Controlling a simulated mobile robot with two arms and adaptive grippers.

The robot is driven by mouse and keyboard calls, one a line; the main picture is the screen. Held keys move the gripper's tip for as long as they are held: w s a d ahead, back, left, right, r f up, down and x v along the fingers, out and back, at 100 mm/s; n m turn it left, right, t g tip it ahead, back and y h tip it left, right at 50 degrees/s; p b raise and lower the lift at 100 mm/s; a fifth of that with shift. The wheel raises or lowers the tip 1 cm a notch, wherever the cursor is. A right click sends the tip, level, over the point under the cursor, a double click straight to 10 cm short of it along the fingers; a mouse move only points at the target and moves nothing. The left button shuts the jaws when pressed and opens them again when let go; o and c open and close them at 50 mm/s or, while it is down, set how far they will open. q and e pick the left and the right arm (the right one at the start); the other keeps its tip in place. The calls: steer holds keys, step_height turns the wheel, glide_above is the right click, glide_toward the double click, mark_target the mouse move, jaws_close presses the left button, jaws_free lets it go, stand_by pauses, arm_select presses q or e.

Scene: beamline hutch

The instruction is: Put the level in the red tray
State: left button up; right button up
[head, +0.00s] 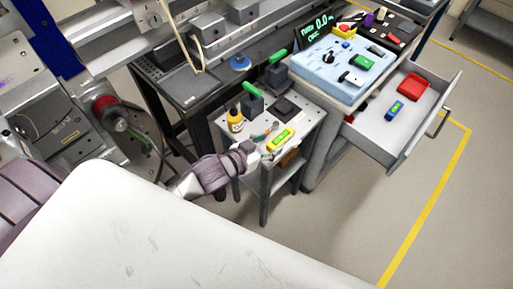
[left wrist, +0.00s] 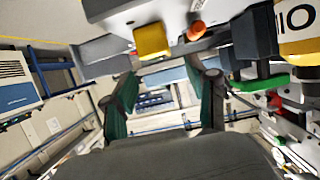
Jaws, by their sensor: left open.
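A yellow level with a green window (head: 281,139) lies on the small side table (head: 262,170), near its front right edge. The red tray (head: 412,83) lies inside the open drawer (head: 375,142) on the right. My left gripper (head: 256,156) is at the table's front edge, just left of the level and apart from the tray. In the left wrist view, its green-padded fingers (left wrist: 165,103) are spread with nothing held between them. A yellow block (left wrist: 152,41) shows above them; I cannot tell if it is the level. My right gripper is not in view.
A yellow bottle (head: 235,121), a dark block with a green handle (head: 252,100) and a black box (head: 287,107) share the small table. A blue device (head: 394,110) lies in the drawer near the tray.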

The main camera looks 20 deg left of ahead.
arm_select(q)
steer(key=v, duration=0.5)
steer(key=shift+s+a+r, duration=0.15)
steer(key=shift+s+r, duration=0.05)
steer(key=shift+s, duration=0.1)
steer(key=shift+f, duration=0.1)
